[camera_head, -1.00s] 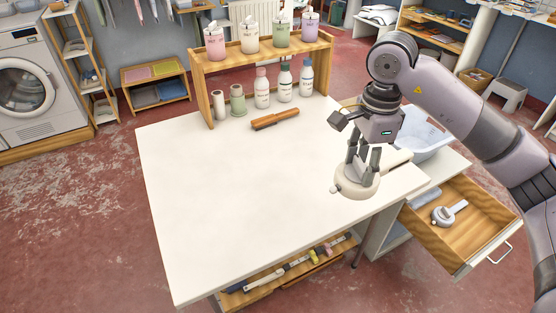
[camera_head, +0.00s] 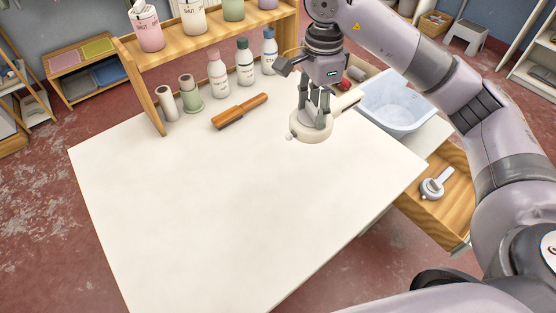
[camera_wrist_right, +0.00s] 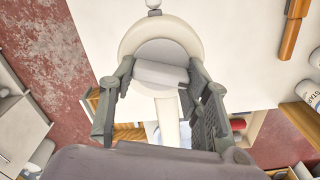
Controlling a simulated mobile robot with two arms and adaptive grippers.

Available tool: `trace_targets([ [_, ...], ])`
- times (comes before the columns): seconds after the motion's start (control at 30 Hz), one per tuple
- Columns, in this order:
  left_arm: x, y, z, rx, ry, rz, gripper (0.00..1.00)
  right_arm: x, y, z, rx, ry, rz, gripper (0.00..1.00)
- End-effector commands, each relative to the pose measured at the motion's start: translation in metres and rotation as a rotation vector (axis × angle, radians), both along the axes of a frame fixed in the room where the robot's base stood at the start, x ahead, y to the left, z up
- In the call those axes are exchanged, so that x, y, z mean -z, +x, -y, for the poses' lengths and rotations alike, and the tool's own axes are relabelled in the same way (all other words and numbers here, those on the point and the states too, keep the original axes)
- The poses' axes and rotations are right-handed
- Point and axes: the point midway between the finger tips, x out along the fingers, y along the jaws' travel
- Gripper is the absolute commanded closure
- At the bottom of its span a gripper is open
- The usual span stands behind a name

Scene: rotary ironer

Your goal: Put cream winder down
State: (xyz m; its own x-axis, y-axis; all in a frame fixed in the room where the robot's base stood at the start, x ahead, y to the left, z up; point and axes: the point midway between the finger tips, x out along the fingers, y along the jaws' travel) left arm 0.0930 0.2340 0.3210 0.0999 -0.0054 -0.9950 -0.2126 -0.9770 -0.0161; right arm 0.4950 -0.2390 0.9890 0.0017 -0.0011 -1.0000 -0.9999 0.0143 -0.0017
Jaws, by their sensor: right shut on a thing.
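The cream winder (camera_head: 311,126) is a round cream body with a small knob and a handle that sticks out to the right. My right gripper (camera_head: 314,112) points down and is shut on the winder's middle part. The winder is over the back right of the white table (camera_head: 210,200); I cannot tell whether it touches the top. In the right wrist view the winder (camera_wrist_right: 160,28) sits between the two fingers (camera_wrist_right: 160,78), with its handle running back toward the wrist. My left gripper is not in view.
Several bottles (camera_head: 218,74) and two rolls stand under the wooden shelf (camera_head: 148,85). A pale basin (camera_head: 397,103) is at the right. A grey-white winder (camera_head: 436,186) lies in the open drawer (camera_head: 455,215). The table's front and middle are bare.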

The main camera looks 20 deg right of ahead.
Motion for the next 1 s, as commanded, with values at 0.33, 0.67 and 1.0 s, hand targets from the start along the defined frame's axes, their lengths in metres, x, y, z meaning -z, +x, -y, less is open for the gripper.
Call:
trace_targets([
  [0.33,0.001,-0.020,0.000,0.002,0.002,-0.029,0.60,0.093,-0.002,0.000,0.001,0.000,-0.007,0.87],
  [0.67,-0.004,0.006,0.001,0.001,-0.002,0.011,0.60,0.141,0.000,0.000,0.002,0.000,-0.002,0.87],
  [1.0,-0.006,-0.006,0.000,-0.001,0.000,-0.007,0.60,0.181,-0.001,0.000,0.001,0.001,-0.004,0.87],
])
